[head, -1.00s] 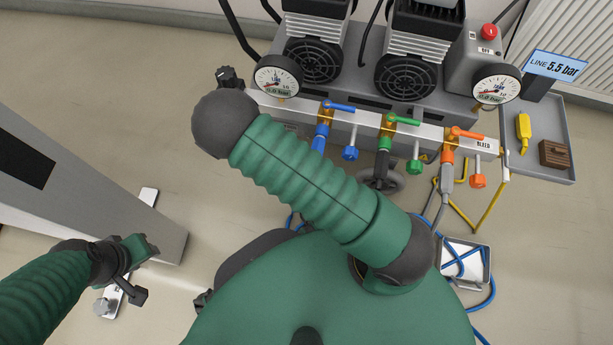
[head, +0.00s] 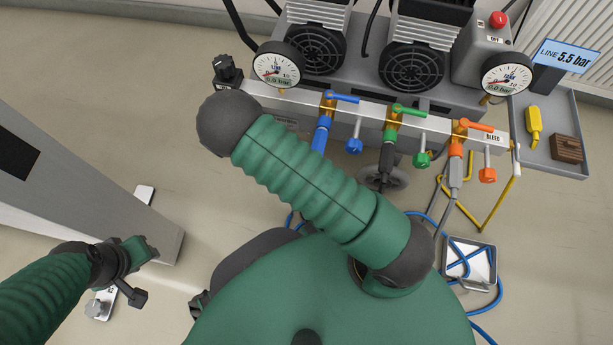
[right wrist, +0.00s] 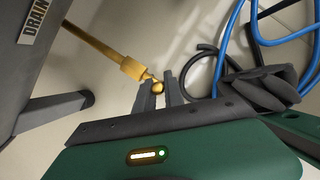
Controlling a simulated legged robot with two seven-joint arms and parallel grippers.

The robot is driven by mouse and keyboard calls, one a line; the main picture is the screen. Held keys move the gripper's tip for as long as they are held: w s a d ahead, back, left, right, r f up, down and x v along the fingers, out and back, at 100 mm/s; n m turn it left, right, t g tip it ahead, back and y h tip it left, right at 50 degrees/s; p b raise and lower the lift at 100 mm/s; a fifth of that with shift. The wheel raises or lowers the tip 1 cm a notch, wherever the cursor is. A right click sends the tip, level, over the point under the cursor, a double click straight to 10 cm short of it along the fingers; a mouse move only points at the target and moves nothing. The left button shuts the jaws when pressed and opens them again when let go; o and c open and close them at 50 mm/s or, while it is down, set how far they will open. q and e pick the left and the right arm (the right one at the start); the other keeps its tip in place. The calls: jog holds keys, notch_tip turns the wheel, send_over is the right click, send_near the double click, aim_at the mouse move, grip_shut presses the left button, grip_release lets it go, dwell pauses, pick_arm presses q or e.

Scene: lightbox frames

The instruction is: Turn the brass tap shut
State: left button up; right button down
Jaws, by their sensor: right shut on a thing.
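The brass tap (right wrist: 133,68) shows in the right wrist view, at the end of a yellow-brown pipe beside a grey tank marked DRAIN. Its small round brass end (right wrist: 158,87) sits between the fingers of my right gripper (right wrist: 160,91), which is shut on it. The tap is out of sight in the head view, where my right upper arm covers the middle and hides my right forearm and gripper. My left gripper (head: 140,255) is at the lower left, away from the machine; its jaws are too small to read.
The compressor bears a rail (head: 300,103) with blue, green and orange levered valves and two gauges. A display (head: 566,56) reads LINE 5.5 bar. A side tray (head: 578,110) holds a yellow item and a brown block. Blue hoses (right wrist: 285,38) run near my right gripper.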

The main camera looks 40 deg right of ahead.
jog(key=shift+s+d+r+t+y+p, duration=0.1)
jog(key=shift+r+t+y+p, duration=0.25)
jog(key=shift+p, duration=0.65)
jog(key=shift+f+t+y+p, duration=0.35)
jog(key=shift+t+y+p, duration=0.1)
jog(key=shift+t+y, duration=0.15)
jog(key=c, duration=1.4)
grip_release()
jog(key=shift+m, duration=0.3)
jog(key=shift+c, duration=0.2)
